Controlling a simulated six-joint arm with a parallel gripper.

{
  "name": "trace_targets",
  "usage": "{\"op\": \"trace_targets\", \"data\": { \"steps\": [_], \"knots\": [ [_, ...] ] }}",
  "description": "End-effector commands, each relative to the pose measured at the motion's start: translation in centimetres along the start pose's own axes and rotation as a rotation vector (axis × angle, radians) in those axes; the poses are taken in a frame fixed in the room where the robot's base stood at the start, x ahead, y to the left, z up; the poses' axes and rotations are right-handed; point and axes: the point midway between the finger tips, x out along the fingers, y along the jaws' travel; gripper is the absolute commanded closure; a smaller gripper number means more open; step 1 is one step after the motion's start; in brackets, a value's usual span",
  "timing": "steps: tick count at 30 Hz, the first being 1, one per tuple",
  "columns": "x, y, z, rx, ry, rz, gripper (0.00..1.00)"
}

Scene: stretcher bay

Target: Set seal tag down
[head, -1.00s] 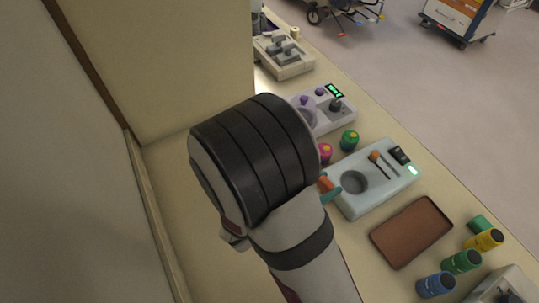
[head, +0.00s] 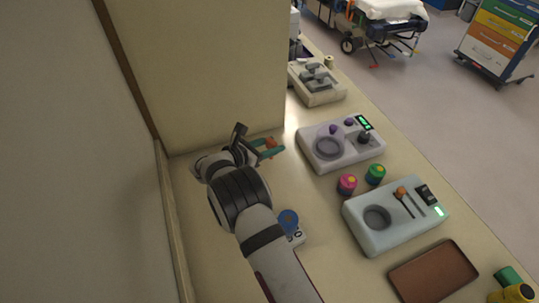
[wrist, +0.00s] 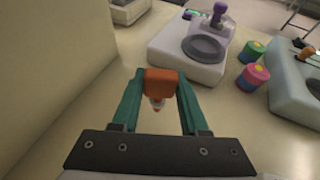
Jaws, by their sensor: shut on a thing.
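The seal tag is most likely the small orange piece (wrist: 161,82) with a pale, narrow lower end, seen in the wrist view. My gripper (wrist: 160,88) is shut on it, with one teal finger on each side.
The white ringed device (head: 342,146) stands right of my gripper. A blue round thing (head: 288,221) is beside my arm. The beige panel (head: 205,75) rises behind.

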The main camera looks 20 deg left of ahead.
Motion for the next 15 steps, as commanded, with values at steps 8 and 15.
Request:
{"op": "trace_targets", "data": {
  "steps": [8,15],
  "knots": [
    [1.4,0.5,-4.0,0.000,0.000,0.000,1.00],
    [1.4,0.5,-4.1,0.001,0.000,0.000,1.00]
  ]
}}
